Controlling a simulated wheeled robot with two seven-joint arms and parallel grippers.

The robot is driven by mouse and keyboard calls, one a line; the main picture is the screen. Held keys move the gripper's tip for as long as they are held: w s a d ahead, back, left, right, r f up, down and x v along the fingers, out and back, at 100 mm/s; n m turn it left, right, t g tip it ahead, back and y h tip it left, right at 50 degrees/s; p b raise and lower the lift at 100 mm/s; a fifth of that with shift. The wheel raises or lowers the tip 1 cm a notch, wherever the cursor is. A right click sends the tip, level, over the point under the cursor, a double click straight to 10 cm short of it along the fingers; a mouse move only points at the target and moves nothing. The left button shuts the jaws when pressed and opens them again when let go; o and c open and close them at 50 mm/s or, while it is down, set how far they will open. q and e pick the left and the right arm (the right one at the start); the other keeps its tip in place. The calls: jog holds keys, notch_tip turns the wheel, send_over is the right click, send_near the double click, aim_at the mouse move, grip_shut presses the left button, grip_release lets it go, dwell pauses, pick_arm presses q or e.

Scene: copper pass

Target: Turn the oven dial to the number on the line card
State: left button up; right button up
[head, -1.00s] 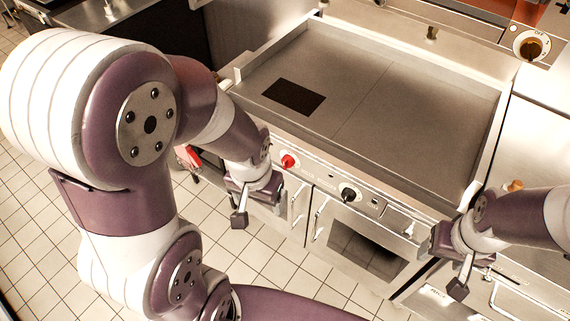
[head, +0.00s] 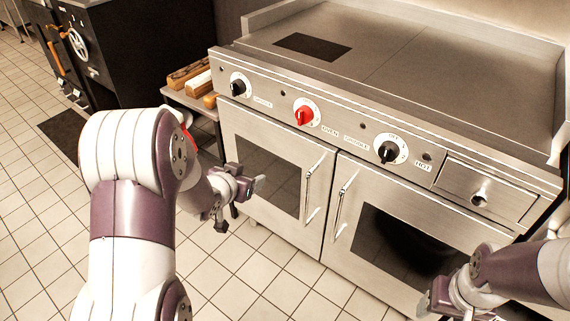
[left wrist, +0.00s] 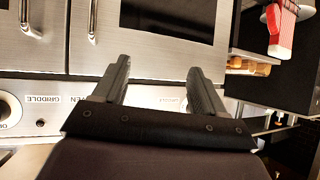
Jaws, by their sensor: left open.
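The red oven dial (head: 304,115) is on the range's front panel in the head view, beside the word OVEN. Its pointer setting is too small to read. Black dials sit to its left (head: 238,87) and right (head: 389,150). My left gripper (head: 245,195) is open and empty, in front of the left oven door, below and left of the red dial and apart from it. Its two fingers (left wrist: 160,82) show in the left wrist view, with nothing between them. My right gripper (head: 440,300) is low at the right, partly cut off. I see no readable line card.
The griddle top (head: 420,65) is bare except for a dark rectangle (head: 312,46). Oven door handles (head: 313,188) stick out below the panel. A side shelf with bread-like blocks (head: 195,82) and a black oven (head: 120,50) stand at left. The tiled floor (head: 270,280) in front is clear.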

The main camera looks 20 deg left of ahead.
aim_at(299, 118)
pick_arm(q)
jog(key=w+d+r+m+t+h+p, duration=0.1)
jog(key=d+r+t+h, duration=0.15)
jog(key=r, duration=0.25)
jog(key=w+d+r+m+t+h, duration=0.1)
jog(key=d+r+m+t+h, duration=0.1)
jog(key=r+t+h, duration=0.15)
jog(key=shift+g, duration=0.3)
jog(key=b+x, duration=0.1)
jog(key=x, duration=0.5)
jog(key=b+x, duration=0.1)
jog(key=x, duration=0.5)
jog(key=shift+w+r, duration=0.15)
jog(key=shift+r, duration=0.1)
jog(key=shift+w+d, duration=0.15)
jog(key=shift+w, duration=0.3)
pick_arm(e)
jog(key=f, duration=0.3)
jog(key=shift+s+a+f, duration=0.15)
jog(key=shift+a, duration=0.2)
pick_arm(q)
jog(key=shift+r, duration=0.1)
jog(key=c, duration=1)
